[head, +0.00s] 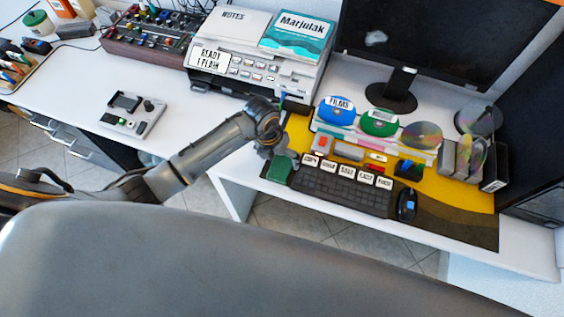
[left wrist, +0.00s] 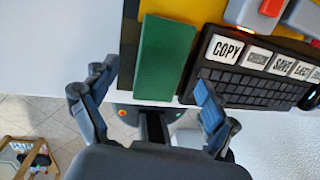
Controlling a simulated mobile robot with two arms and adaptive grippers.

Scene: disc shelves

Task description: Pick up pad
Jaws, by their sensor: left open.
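A green rectangular pad (head: 280,169) lies at the left end of the keyboard (head: 340,189), at the front edge of the desk mat. In the left wrist view the pad (left wrist: 164,58) lies just beyond my fingertips, between the lines of the two fingers. My left gripper (left wrist: 154,82) is open and empty. In the head view the left gripper (head: 273,148) hangs just behind the pad, and its fingers are hard to make out. My right gripper is not in view.
Discs stand in a rack, with a blue one (head: 337,111) at the left. A printer (head: 258,62) and a monitor stand behind. The white desk left of the mat is mostly clear.

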